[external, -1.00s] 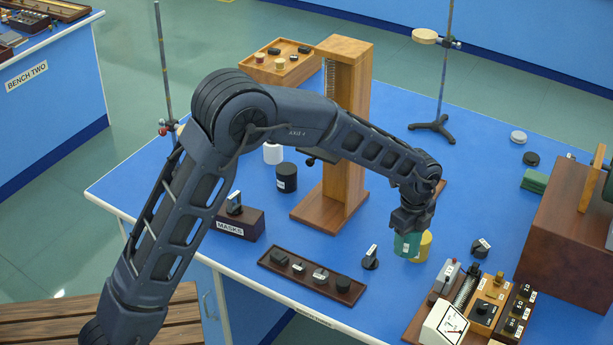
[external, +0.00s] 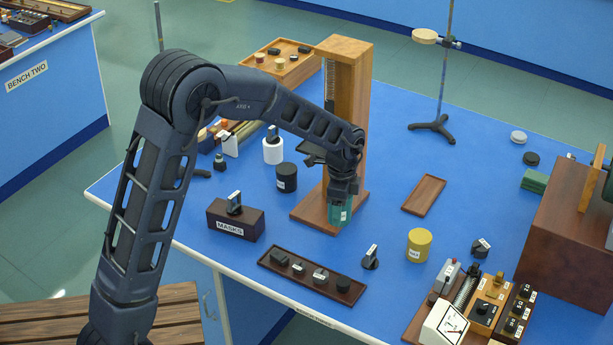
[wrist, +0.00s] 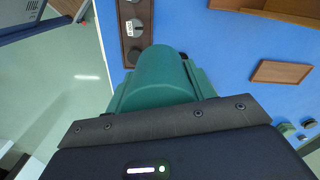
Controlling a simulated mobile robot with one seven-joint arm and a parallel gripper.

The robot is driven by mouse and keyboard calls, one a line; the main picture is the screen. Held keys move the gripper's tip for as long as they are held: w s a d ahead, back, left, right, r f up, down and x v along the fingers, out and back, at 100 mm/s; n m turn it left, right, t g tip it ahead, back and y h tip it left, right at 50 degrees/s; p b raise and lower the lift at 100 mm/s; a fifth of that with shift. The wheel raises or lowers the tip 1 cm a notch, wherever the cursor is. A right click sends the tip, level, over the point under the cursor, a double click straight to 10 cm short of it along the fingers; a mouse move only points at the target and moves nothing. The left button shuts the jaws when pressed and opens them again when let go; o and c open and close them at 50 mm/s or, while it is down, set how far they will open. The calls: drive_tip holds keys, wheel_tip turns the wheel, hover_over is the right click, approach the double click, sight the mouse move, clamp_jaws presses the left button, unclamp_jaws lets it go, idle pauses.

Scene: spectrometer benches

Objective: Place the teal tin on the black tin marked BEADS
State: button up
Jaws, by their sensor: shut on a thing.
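The teal tin (external: 339,213) is held in my gripper (external: 341,200), in the air in front of the wooden stand. In the wrist view the teal tin (wrist: 163,72) fills the space between the fingers. A black tin (external: 286,177) stands upright on the blue bench, to the left of my gripper and apart from it. Its label cannot be read here, so I cannot confirm that it says BEADS. The black tin does not show clearly in the wrist view.
The tall wooden stand (external: 350,110) rises right behind my gripper. A white cylinder (external: 273,151) with a dark top stands behind the black tin. The MASKS block (external: 235,220) is at front left. A yellow tin (external: 419,245) and an empty wooden tray (external: 424,195) lie to the right.

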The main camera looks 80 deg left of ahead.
drive_tip(key=s+a+n, duration=0.4)
drive_tip(key=s+a, duration=0.4)
drive_tip(key=a, duration=0.1)
wheel_tip(320, 180, up, 9)
drive_tip(key=m, duration=1)
hover_over(286, 168)
wheel_tip(286, 168, down, 20)
drive_tip(key=shift+r, duration=0.1)
drive_tip(key=o, duration=1)
drive_tip(key=shift+o, duration=0.2)
